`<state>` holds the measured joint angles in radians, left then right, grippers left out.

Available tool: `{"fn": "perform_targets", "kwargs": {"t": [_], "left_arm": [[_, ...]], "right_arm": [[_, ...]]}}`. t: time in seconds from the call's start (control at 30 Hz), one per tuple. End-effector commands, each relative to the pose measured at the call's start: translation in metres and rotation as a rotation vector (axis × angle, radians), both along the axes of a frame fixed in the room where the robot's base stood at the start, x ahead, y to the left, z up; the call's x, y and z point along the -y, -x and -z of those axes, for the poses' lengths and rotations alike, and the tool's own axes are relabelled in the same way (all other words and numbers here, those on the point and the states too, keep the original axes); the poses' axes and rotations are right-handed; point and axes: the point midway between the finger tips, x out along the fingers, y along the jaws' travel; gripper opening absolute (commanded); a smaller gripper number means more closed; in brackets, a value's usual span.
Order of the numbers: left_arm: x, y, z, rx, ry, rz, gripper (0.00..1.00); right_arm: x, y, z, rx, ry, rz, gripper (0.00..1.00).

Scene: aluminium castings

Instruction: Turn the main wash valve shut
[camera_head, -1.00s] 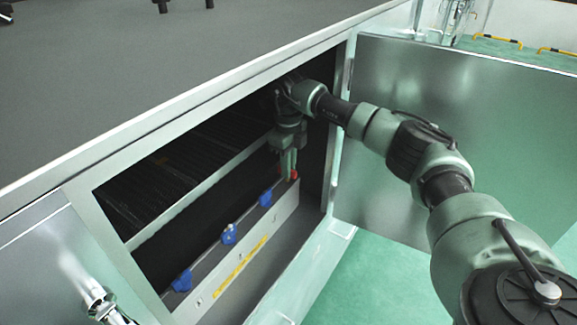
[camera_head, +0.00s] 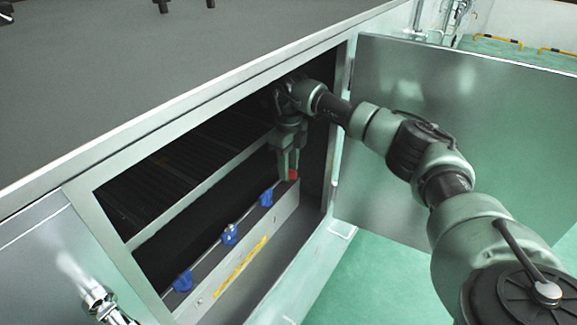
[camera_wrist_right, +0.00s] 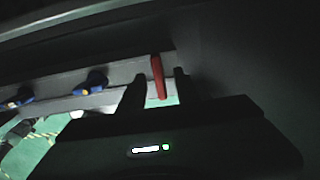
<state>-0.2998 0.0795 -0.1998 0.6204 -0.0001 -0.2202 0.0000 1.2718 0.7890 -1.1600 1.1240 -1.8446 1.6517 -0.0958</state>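A red valve handle (camera_head: 293,174) stands at the far right end of a row of valves inside the open cabinet. It also shows in the right wrist view (camera_wrist_right: 157,77) as an upright red lever. My right gripper (camera_head: 287,178) points down at it. In the right wrist view the two dark fingers (camera_wrist_right: 158,92) stand apart on either side of the red lever, with gaps between, so it is open around the lever. The lower part of the valve is hidden. My left gripper is not in view.
Several blue valve handles (camera_head: 230,233) sit along the same pipe, left of the red one. A yellow label (camera_head: 240,266) is on the panel below. The cabinet frame (camera_head: 190,105) surrounds my right arm, and an open metal door (camera_head: 450,110) stands to the right.

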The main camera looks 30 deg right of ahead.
Motion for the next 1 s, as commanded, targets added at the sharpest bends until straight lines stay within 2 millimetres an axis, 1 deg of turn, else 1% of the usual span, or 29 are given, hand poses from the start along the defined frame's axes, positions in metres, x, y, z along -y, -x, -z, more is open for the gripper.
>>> {"fn": "perform_targets", "kwargs": {"t": [0.07,0.17,0.4,0.5,0.67,1.0], "left_arm": [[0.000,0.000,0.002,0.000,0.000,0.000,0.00],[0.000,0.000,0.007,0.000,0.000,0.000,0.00],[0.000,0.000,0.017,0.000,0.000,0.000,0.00],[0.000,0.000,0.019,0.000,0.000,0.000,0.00],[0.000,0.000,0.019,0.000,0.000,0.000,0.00],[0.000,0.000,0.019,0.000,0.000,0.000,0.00]], "right_arm": [[0.000,-0.001,-0.004,0.002,-0.001,-0.001,0.33],[0.000,-0.001,-0.016,0.004,-0.001,0.000,0.33],[0.000,-0.001,-0.058,0.006,0.000,0.001,0.33],[0.000,-0.001,-0.070,0.004,-0.001,0.001,0.33],[0.000,0.000,-0.078,0.001,0.000,0.000,0.33],[0.000,0.000,-0.078,0.001,0.000,0.000,0.33]]}}
